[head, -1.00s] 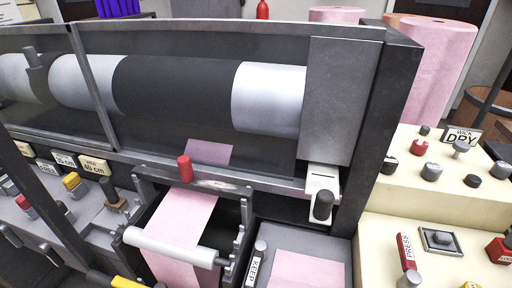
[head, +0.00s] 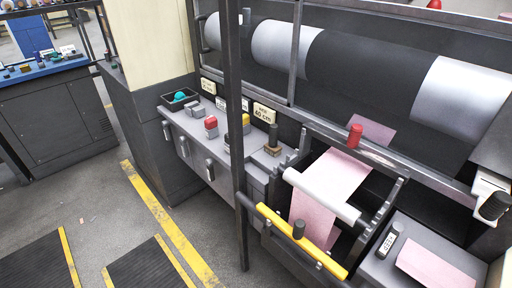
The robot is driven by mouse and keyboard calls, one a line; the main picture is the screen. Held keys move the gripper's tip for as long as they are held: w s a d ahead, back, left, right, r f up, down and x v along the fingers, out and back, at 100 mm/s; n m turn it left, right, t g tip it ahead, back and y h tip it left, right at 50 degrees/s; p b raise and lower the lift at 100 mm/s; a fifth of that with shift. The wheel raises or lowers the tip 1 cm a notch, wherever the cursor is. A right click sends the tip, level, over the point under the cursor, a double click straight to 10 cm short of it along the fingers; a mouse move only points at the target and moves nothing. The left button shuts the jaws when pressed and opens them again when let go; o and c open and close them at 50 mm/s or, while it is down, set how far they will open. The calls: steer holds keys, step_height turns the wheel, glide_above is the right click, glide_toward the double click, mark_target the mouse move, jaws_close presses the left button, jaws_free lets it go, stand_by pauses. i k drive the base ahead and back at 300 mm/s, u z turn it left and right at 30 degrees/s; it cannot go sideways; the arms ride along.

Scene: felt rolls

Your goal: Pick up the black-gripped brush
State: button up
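I cannot make out a black-gripped brush for certain in the head view. Small items (head: 36,62) on the blue-topped bench at the far left are too small to tell apart. My gripper is not in view.
The felt machine has a dark roller (head: 365,85) and pink felt (head: 325,195) over a white roller. A yellow bar (head: 300,240) juts out in front. A black tray (head: 180,99) holds a teal ball. Open floor with dark mats (head: 38,265) lies at left.

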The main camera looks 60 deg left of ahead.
mark_target(271, 146)
steer(key=u, duration=2.75)
steer(key=k, duration=1.55)
steer(key=z, duration=0.55)
steer(key=i, duration=1.7)
steer(key=z, duration=0.05)
